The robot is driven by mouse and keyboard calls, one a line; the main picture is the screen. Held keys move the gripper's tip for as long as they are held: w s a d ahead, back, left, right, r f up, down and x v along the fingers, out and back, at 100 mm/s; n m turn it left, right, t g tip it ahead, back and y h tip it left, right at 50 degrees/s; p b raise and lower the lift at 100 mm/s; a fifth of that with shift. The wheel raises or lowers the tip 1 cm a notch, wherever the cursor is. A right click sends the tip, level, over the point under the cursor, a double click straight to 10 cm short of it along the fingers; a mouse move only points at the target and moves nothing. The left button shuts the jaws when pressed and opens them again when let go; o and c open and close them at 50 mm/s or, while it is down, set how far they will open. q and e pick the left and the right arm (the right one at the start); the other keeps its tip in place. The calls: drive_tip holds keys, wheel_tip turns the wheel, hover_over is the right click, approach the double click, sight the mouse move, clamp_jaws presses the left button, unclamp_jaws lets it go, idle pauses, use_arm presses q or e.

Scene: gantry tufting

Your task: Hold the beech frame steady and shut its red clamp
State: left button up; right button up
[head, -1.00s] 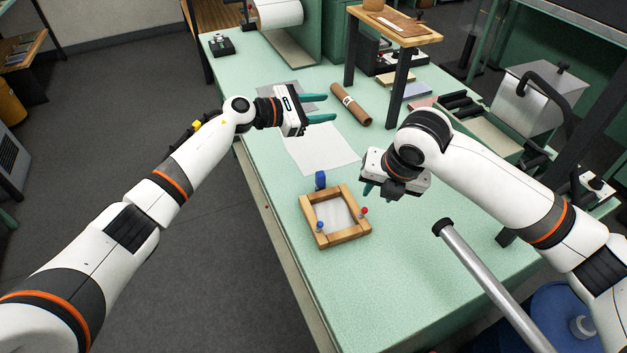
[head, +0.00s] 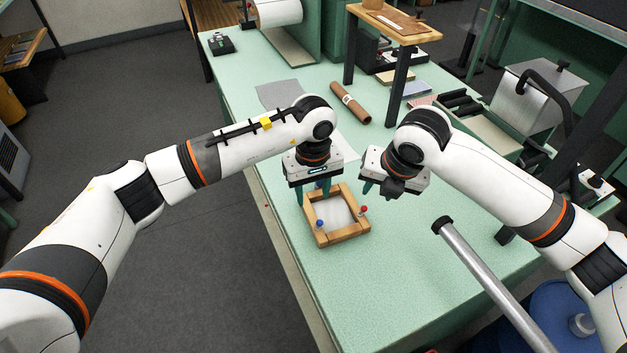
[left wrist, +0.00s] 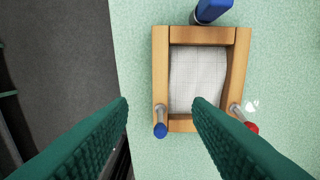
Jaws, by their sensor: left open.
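The square beech frame (head: 343,238) lies flat on the green table with pale gridded cloth inside; it also shows in the left wrist view (left wrist: 243,60). The red clamp (head: 363,210) sits on its right side; in the left wrist view its red-tipped lever (left wrist: 251,127) angles outward past the frame. My left gripper (head: 313,194) points down at the frame's far left part, open and empty; in the left wrist view its fingers (left wrist: 161,104) spread on either side of the frame's left bar, seemingly above it. My right gripper (head: 376,190) hangs right of the frame, its jaw gap unclear.
A blue clamp (head: 320,223) is on the frame's near left corner, another blue piece (left wrist: 212,10) at its far side. A brown roll (head: 350,103) and grey sheet (head: 275,95) lie farther back. The table in front of the frame is clear.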

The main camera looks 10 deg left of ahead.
sight(313, 218)
use_arm(q)
wheel_tip(313, 218, down, 9)
drive_tip(key=shift+r, duration=0.15)
drive_tip(key=shift+c, duration=0.5)
clamp_jaws()
use_arm(e)
drive_tip(key=shift+w+d+f, duration=0.1)
drive_tip(key=shift+d, duration=0.05)
drive_tip(key=c, duration=0.4)
drive_tip(key=d+f+t, duration=0.1)
drive_tip(key=w+d+f+t, duration=0.1)
drive_tip(key=d, duration=0.1)
drive_tip(key=d+t, duration=0.1)
drive_tip(key=d, duration=0.1)
drive_tip(key=shift+w+d+f, duration=0.15)
drive_tip(key=shift+w+f, duration=0.2)
drive_tip(key=shift+f, duration=0.05)
clamp_jaws()
use_arm(q)
drive_tip(key=shift+r, duration=0.1)
use_arm(e)
drive_tip(key=s+d+f+n+t+y, duration=0.2)
drive_tip(key=s+n+y, duration=0.3)
drive_tip(key=s+n, duration=0.3)
drive_tip(key=s+t, duration=0.1)
drive_tip(key=s, duration=0.2)
drive_tip(key=shift+s+d+y, duration=0.3)
drive_tip(key=shift+s, duration=0.05)
drive_tip(key=shift+f, duration=0.1)
